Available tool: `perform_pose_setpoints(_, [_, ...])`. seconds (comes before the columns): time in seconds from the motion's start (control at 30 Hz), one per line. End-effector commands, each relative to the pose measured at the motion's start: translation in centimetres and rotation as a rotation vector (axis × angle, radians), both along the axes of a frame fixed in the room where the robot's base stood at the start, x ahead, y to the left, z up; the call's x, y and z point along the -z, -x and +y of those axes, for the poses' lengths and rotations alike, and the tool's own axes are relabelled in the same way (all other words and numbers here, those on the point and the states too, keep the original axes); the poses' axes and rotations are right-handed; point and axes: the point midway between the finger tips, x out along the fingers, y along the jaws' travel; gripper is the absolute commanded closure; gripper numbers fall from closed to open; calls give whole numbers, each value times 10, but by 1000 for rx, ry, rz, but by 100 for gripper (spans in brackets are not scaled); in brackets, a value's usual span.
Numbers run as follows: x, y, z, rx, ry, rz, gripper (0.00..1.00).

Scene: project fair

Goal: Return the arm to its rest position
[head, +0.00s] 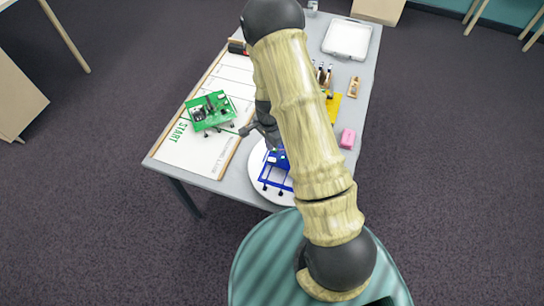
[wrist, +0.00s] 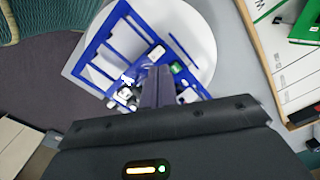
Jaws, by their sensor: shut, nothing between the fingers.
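My gripper (wrist: 158,88) is shut with nothing between its fingers. In the head view it shows dark beside my arm (head: 304,125), over the near part of the table. Below it a blue frame (wrist: 112,52) with small electronic parts rests on a round white plate (wrist: 205,40). In the head view the blue frame (head: 272,182) is partly hidden behind my arm, and the plate (head: 258,190) shows around its left side. From the wrist view, the fingertips overlap the frame's edge; I cannot tell whether they touch it.
A green board on wheels (head: 210,112) stands on the white START track (head: 190,150) at left. A pink block (head: 347,138), a yellow mat (head: 334,108) and a white tray (head: 347,39) are on the table's right side. Open floor (head: 450,170) lies right of the table.

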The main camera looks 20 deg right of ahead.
Motion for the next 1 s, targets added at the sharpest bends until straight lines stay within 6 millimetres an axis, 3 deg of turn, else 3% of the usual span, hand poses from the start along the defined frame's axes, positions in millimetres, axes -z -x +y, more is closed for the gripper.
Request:
perform_pose_setpoints(0.67, [-8,1,0,-21,-2,-5,100])
perform_pose_setpoints(0.77, [-25,3,1,-77,-7,-20,100])
perform_pose_setpoints(1.0, [-93,24,4,-342,-10,-77,100])
